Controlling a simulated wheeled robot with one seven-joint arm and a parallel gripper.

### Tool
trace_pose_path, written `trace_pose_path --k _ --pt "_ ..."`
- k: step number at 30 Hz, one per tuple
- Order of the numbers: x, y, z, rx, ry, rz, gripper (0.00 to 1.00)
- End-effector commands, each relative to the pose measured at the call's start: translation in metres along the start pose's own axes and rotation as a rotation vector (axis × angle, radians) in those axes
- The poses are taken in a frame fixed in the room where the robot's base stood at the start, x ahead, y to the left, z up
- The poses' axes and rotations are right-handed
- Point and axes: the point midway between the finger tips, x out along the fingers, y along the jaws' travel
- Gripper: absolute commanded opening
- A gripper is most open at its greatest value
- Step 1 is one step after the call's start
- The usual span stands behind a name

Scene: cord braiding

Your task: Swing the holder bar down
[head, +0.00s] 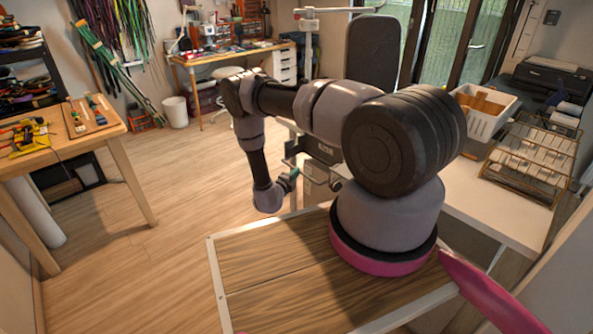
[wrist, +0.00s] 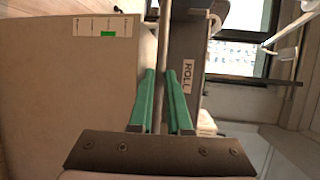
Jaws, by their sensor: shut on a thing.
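The holder bar (wrist: 164,40) is a thin grey rod that runs up and down the wrist view. It lies between the green fingers of my gripper (wrist: 160,74), which are shut on it. Beside the bar on the right is a dark grey panel (wrist: 184,45) with a white "ROLL" label (wrist: 187,77). In the head view my gripper (head: 294,172) is small, at the near left side of a dark machine (head: 320,150). The bar cannot be made out in the head view, and my own arm hides part of the machine.
A beige box face (wrist: 75,90) with a marked strip (wrist: 103,26) fills the left of the wrist view, close to my fingers. A white table (head: 490,205) with a wire rack (head: 530,155) and a white basket (head: 484,112) stands right. The wooden floor (head: 130,250) at left is clear.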

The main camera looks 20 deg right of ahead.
Motion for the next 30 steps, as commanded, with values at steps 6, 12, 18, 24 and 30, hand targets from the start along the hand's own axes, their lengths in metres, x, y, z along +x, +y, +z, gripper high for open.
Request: trace_pose_path --k 6,12,18,24,30 --pt "0.001 0.015 -0.001 -0.070 -0.004 -0.164 0.00" --pt "0.004 0.024 -0.002 -0.114 -0.001 -0.272 0.00" --pt "0.006 0.028 -0.004 -0.140 0.001 -0.335 0.00" --pt "0.007 0.029 -0.004 -0.152 0.004 -0.361 0.00" --pt "0.007 0.029 -0.005 -0.153 0.006 -0.363 0.00"
